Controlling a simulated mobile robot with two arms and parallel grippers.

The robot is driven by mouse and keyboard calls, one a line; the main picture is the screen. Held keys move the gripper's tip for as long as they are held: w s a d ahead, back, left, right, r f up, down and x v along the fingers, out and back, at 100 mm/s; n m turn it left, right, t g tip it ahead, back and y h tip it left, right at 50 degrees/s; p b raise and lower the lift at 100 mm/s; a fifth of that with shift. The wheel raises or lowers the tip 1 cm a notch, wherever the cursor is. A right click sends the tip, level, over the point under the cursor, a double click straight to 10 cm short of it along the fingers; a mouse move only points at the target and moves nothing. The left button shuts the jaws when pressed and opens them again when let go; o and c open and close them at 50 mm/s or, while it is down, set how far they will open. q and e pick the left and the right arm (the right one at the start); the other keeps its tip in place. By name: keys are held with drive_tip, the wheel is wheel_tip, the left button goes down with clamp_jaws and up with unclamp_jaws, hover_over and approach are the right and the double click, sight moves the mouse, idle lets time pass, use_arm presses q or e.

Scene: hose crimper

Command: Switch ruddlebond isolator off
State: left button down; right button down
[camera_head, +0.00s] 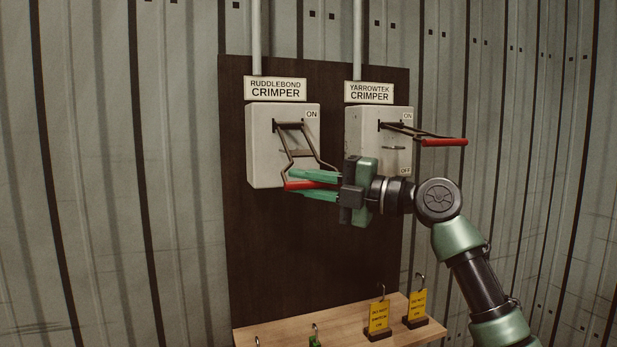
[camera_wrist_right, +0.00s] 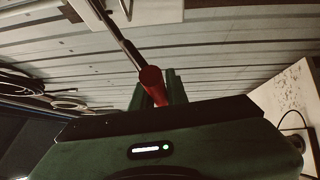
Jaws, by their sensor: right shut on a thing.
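The Ruddlebond isolator (camera_head: 262,150) is a grey box on a dark board, under a "RUDDLEBOND CRIMPER" label (camera_head: 275,89). Its lever, a metal frame with a red handle (camera_head: 300,185), slants downward and outward from a pivot near the ON mark. My right gripper (camera_head: 318,185) reaches in from the right and is shut on the red handle, one green finger above and one below. In the right wrist view the red handle (camera_wrist_right: 153,82) sits between the fingers. The box's lower right part is hidden by the lever and gripper.
The Yarrowtek isolator (camera_head: 364,140) stands just right, its red-handled lever (camera_head: 444,142) sticking outward above my right wrist. A wooden shelf (camera_head: 300,331) below holds yellow tags (camera_head: 378,317) on hooks. Left of the board is bare corrugated wall.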

drive_tip(key=shift+w+a+f, duration=0.2)
drive_tip(key=shift+w+f, duration=0.45)
drive_tip(key=shift+w, duration=0.3)
drive_tip(key=c, duration=1.6)
unclamp_jaws()
drive_tip(key=shift+c, duration=0.2)
drive_tip(key=shift+o, duration=1.2)
drive_tip(key=shift+w+a, duration=0.1)
drive_tip(key=shift+a, duration=0.05)
drive_tip(key=shift+f, duration=0.15)
